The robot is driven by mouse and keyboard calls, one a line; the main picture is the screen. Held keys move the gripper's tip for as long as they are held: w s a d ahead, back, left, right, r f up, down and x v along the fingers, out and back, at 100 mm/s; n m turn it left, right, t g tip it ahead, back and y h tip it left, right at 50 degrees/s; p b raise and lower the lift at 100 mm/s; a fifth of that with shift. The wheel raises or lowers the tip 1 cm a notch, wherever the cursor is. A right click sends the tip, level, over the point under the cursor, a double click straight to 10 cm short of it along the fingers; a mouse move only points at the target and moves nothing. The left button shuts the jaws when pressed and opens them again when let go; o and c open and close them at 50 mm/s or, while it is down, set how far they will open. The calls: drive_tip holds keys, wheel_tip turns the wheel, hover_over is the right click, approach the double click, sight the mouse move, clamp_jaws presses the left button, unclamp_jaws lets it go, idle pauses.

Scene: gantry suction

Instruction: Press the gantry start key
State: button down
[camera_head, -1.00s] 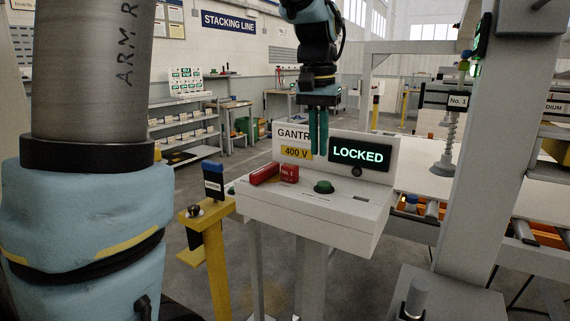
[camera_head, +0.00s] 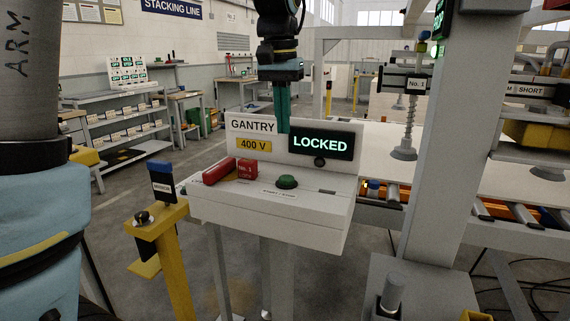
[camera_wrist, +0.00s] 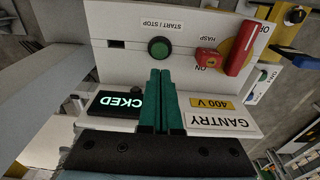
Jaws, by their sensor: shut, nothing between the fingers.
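The gantry control box (camera_head: 270,228) stands in the middle of the head view, with a green round START / STOP key (camera_head: 287,181) on its top face. The key also shows in the wrist view (camera_wrist: 159,46), just beyond my fingertips. A lit display (camera_head: 320,143) on the upright back panel reads LOCKED. My gripper (camera_head: 283,131) is shut and empty, above and apart from the key.
A yellow post (camera_head: 172,255) with a blue-topped tag stands left of the box. The gantry's grey column (camera_head: 435,150) and suction cups (camera_head: 404,152) are on the right. Shelves (camera_head: 110,110) stand at the back left. Open floor lies between.

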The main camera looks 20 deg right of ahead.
sight(285, 178)
drive_tip(key=f, duration=0.3)
drive_tip(key=f+p, duration=0.1)
drive_tip(key=f, duration=0.6)
drive_tip(key=shift+w+d+f+p, duration=0.25)
drive_tip(key=shift+d+p, duration=0.1)
drive_tip(key=shift+s+a+f+b, duration=0.1)
drive_tip(key=shift+f+b, duration=0.45)
drive_tip(key=shift+f, duration=0.7)
wheel_tip(285, 178, up, 6)
drive_tip(key=p, duration=0.5)
drive_tip(key=shift+f, duration=0.1)
wheel_tip(285, 178, up, 9)
drive_tip(key=b, duration=0.3)
drive_tip(key=shift+s+a, duration=0.25)
drive_tip(key=shift+a, duration=0.1)
drive_tip(key=shift+a, duration=0.1)
